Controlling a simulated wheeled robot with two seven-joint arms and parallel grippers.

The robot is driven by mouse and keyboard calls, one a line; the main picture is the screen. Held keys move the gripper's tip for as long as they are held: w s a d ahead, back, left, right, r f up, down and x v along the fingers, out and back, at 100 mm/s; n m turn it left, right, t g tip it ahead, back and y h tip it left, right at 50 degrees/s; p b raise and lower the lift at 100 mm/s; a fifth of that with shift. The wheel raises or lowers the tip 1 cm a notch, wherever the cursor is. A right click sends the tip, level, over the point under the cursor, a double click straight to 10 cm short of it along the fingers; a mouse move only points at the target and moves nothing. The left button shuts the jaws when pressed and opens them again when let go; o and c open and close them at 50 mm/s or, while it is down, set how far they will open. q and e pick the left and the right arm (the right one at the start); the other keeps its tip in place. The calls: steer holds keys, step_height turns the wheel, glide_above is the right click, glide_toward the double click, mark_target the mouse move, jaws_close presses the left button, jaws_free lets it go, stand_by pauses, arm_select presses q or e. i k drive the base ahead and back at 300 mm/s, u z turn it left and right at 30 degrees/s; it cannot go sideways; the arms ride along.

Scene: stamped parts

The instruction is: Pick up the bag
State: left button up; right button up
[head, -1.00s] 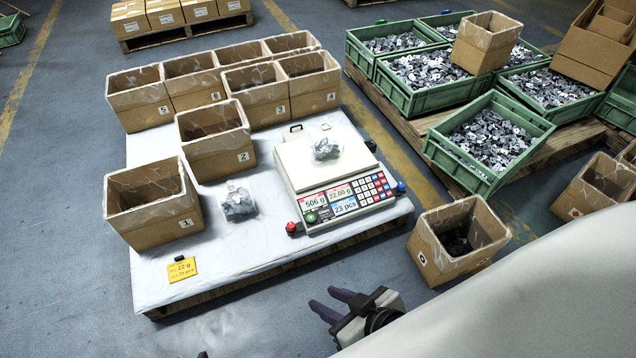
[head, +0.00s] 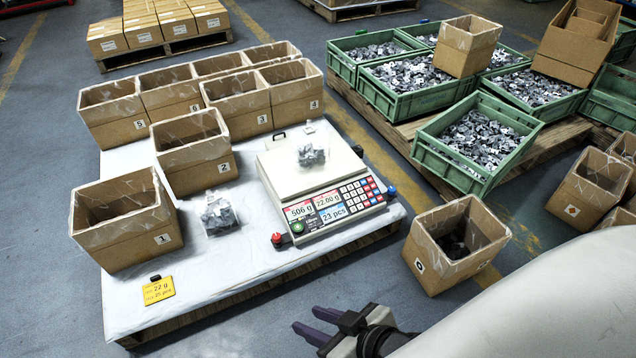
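A clear bag of grey metal parts (head: 219,214) stands on the white-covered pallet, between the box marked 2 (head: 196,151) and the scale. Another clear bag of grey parts (head: 311,156) lies on the plate of the counting scale (head: 310,183), whose displays read 506 g, 22.00 g and 23 pcs. My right gripper (head: 304,318) is at the bottom of the head view, in front of the pallet's near right edge. Its purple fingers are apart with nothing between them, clear of both bags. My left gripper is not in view.
Numbered open cartons line the pallet's back and left, including box 1 (head: 128,221). A yellow card (head: 158,290) lies at its front. An open carton with dark parts (head: 457,245) stands on the floor at right. Green crates of parts (head: 478,142) fill the back right.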

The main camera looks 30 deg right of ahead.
mark_target(309, 142)
steer(key=z, duration=1.05)
